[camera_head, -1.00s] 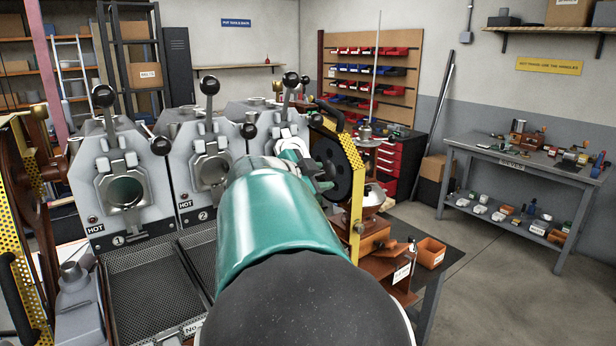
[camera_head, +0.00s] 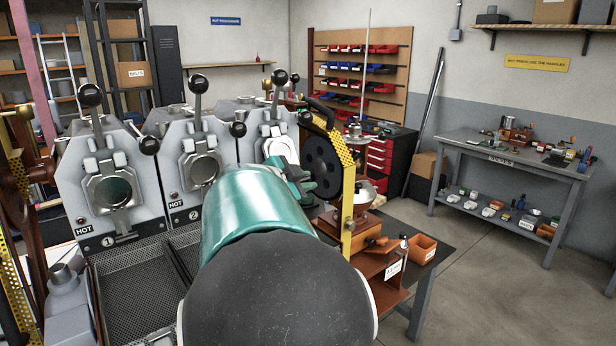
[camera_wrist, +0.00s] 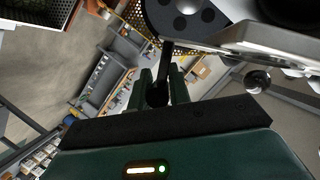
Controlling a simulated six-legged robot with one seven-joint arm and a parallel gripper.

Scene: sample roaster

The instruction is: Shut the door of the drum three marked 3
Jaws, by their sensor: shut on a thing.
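Drum three (camera_head: 262,127) is the rightmost of the three grey drums in the head view. A pale plate (camera_head: 280,149) shows on its front, probably its door; I cannot tell how far it stands from the drum mouth. Its number is hidden behind my teal arm. My gripper (camera_head: 300,180) is just in front of drum three, at its lower right. In the wrist view my gripper (camera_wrist: 158,90) is shut on a black handle (camera_wrist: 167,58) with a dark rounded end between the fingers. Silver metal parts (camera_wrist: 265,38) lie at upper right.
Drum one (camera_head: 112,190) and drum two (camera_head: 203,168), with black-knobbed levers, stand to the left above mesh trays (camera_head: 145,285). A black wheel (camera_head: 322,165) and yellow perforated guard (camera_head: 348,205) stand close right of my gripper. Open floor lies further right.

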